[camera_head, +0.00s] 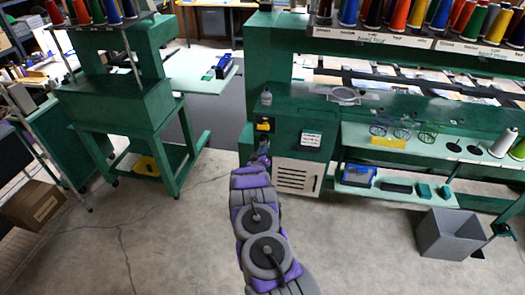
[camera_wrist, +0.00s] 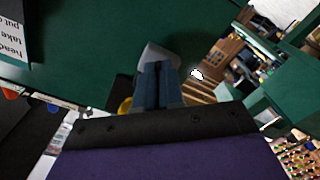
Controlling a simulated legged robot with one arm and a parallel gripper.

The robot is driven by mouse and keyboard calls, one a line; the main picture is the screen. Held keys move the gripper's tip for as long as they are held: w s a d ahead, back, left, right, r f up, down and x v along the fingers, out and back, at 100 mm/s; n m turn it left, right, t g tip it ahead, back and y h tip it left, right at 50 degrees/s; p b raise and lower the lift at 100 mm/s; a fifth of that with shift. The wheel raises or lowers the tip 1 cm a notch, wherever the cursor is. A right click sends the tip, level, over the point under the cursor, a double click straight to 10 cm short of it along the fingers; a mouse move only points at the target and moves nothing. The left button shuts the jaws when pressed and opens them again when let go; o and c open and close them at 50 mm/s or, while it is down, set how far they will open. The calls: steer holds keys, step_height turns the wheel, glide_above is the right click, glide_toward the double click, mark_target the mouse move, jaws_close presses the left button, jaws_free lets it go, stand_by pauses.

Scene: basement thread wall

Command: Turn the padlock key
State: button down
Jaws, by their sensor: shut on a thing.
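My gripper (camera_head: 263,158) reaches up to the front of the green machine, just below a black-and-yellow fitting (camera_head: 263,125). In the wrist view the two dark blue fingers of my gripper (camera_wrist: 158,72) are close together, against a grey block (camera_wrist: 155,51) that looks like the padlock at the green panel. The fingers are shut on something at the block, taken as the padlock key. The key itself is hidden between the fingers, so I cannot tell its angle.
The green machine (camera_head: 306,115) bears a white label (camera_head: 311,140) and a vented panel (camera_head: 297,177). A grey bin (camera_head: 447,235) stands on the floor at right, below shelves. A green stand (camera_head: 120,110) is at left. The concrete floor between them is clear.

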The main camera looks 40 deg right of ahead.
steer(key=m, duration=0.6)
steer(key=shift+s+f, duration=0.15)
steer(key=shift+f, duration=0.2)
steer(key=shift+m, duration=0.3)
steer(key=c, duration=1.5)
jaws_free()
steer(key=shift+c, duration=0.2)
steer(key=o, duration=0.3)
steer(key=shift+r, duration=0.2)
steer(key=p+v, duration=0.2)
steer(key=v, duration=1.5)
steer(key=shift+a, duration=0.1)
